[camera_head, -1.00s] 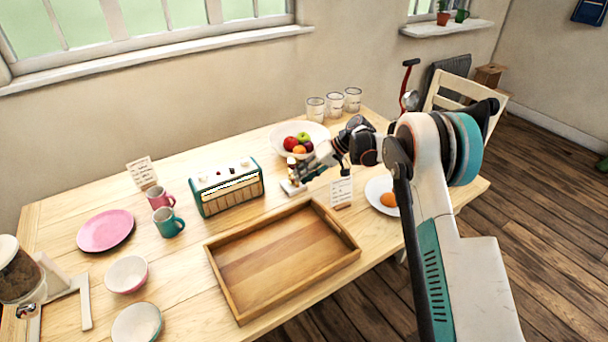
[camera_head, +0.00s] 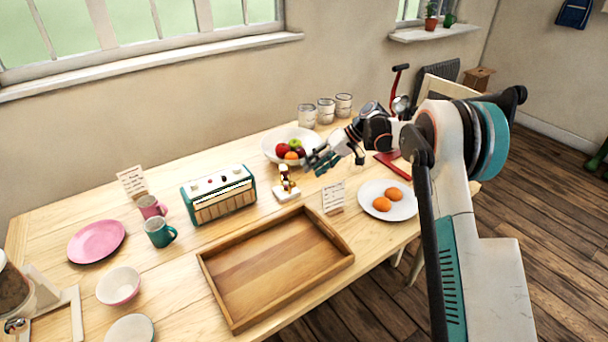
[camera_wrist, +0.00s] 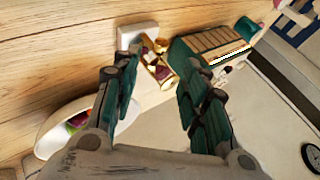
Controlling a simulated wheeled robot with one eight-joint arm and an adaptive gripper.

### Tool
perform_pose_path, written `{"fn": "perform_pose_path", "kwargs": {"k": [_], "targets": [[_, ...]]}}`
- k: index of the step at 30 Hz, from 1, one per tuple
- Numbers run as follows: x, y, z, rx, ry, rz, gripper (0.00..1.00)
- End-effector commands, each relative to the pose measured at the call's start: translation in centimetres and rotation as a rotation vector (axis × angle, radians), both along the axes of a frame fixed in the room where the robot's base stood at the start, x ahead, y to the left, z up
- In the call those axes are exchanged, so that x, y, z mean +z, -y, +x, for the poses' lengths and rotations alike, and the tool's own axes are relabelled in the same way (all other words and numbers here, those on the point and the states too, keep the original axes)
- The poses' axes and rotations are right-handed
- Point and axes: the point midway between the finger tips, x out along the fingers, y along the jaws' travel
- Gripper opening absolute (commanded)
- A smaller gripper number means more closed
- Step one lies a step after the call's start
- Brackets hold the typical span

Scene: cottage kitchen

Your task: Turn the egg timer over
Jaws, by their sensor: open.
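The egg timer (camera_head: 287,184) stands on the table between the radio and the fruit bowl. It shows as a small upright piece with gold and dark parts on a white base. My gripper (camera_head: 317,161) is to the right of it and a little above the table, apart from it in the head view. In the wrist view, my gripper (camera_wrist: 150,78) has its two green-padded fingers spread wide with nothing held. The egg timer (camera_wrist: 153,62) appears beyond and between the fingertips there. Its fine details are too small to tell.
The fruit bowl (camera_head: 273,158) is close behind my gripper. The green radio (camera_head: 222,196) stands left of the timer, a card (camera_head: 333,198) to its right. A wooden tray (camera_head: 208,282) lies in front, with a plate of eggs (camera_head: 373,209) at right.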

Motion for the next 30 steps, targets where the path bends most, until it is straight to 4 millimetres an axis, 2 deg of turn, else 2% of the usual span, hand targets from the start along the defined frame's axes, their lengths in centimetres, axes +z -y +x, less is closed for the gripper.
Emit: {"fn": "perform_pose_path", "kwargs": {"k": [3, 7, 20, 23, 30], "targets": [[1.3, 1.2, 0.0, -0.001, 0.0, 0.0, 0.4], [2.0, 1.9, 0.0, -0.001, -0.001, 0.0, 0.4], [2.4, 2.2, 0.0, -0.003, 0.0, -0.002, 0.4], [3.6, 2.3, -0.5, -0.017, 0.003, -0.017, 0.4], [9.3, 3.5, -3.9, -0.1, 0.021, -0.104, 0.4]]}}
